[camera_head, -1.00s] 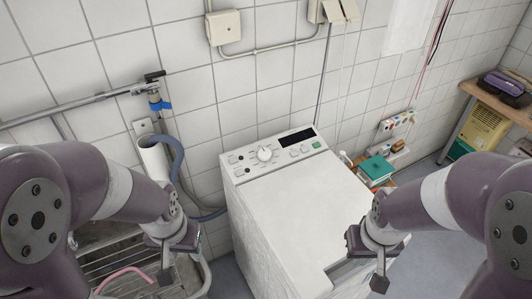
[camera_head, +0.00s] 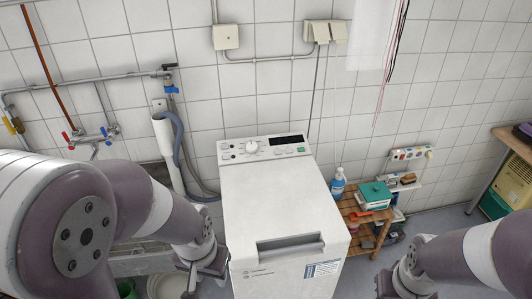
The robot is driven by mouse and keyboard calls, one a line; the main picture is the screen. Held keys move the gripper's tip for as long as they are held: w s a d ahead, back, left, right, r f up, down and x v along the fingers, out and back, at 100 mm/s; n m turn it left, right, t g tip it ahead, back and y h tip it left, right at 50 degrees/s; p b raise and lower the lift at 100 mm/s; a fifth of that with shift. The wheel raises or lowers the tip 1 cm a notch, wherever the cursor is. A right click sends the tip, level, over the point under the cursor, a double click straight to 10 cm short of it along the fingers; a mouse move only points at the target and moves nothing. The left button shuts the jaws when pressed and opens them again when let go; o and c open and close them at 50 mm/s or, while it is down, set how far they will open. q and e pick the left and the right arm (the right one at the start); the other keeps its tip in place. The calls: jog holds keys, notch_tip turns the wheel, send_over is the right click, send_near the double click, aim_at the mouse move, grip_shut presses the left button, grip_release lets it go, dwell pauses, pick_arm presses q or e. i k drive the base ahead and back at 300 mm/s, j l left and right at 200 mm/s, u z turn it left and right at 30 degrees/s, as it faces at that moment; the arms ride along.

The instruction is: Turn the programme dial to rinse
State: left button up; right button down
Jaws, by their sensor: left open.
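The white top-loading washing machine (camera_head: 268,200) stands against the tiled wall in the middle of the head view. Its programme dial (camera_head: 252,147) is a round white knob on the control panel at the back of the top. The dial's pointer and lettering are too small to read. My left gripper (camera_head: 206,284) is open and empty, low at the left front of the machine, well apart from the dial. My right gripper (camera_head: 388,285) is at the bottom edge, right of the machine and partly cut off; its jaws are not clear.
A dark display (camera_head: 286,140) and a green button (camera_head: 301,149) are right of the dial. A grey drain hose (camera_head: 180,150) runs left of the machine. A wooden shelf (camera_head: 362,215) with a blue bottle (camera_head: 338,183) stands at right. Space above the lid is clear.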

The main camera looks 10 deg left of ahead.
aim_at(251, 147)
jog(key=i+l+u, duration=0.1)
jog(key=l, duration=0.4)
jog(key=i+l+u, duration=0.15)
jog(key=l, duration=0.4)
jog(key=i+l+u, duration=0.1)
jog(key=l, duration=0.45)
jog(key=i+l+u, duration=0.15)
jog(key=l, duration=0.35)
jog(key=i+l+u, duration=0.35)
jog(key=i+l, duration=0.85)
jog(key=i, duration=0.05)
